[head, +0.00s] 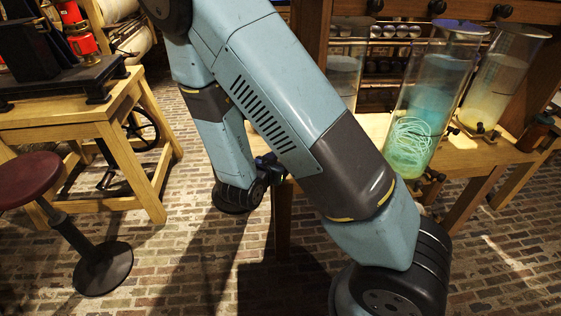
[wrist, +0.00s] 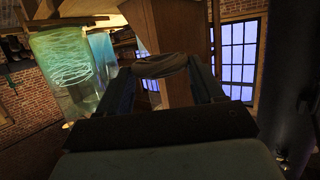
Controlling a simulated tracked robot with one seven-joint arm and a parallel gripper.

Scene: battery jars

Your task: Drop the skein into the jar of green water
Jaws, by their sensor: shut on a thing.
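My gripper (wrist: 161,82) is shut on the skein (wrist: 160,66), a small grey-brown loop between its two dark fingers in the wrist view. I cannot make out the skein in the head view. The jar of green water (head: 418,112) is a tall glass cylinder on the wooden bench, blue-green above and greener below, with pale tangled strands inside. A jar with similar pale coils (wrist: 64,58) shows at the left of the wrist view, apart from the skein. My gripper's end seems to be near the bench's left end in the head view, mostly hidden.
A jar of yellowish liquid (head: 494,82) stands right of the green one, and a clear jar (head: 346,66) stands left, partly behind my arm. Small taps sit at the jar bases. A red stool (head: 27,180) and a wooden table (head: 125,102) are at left. Brick floor lies between.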

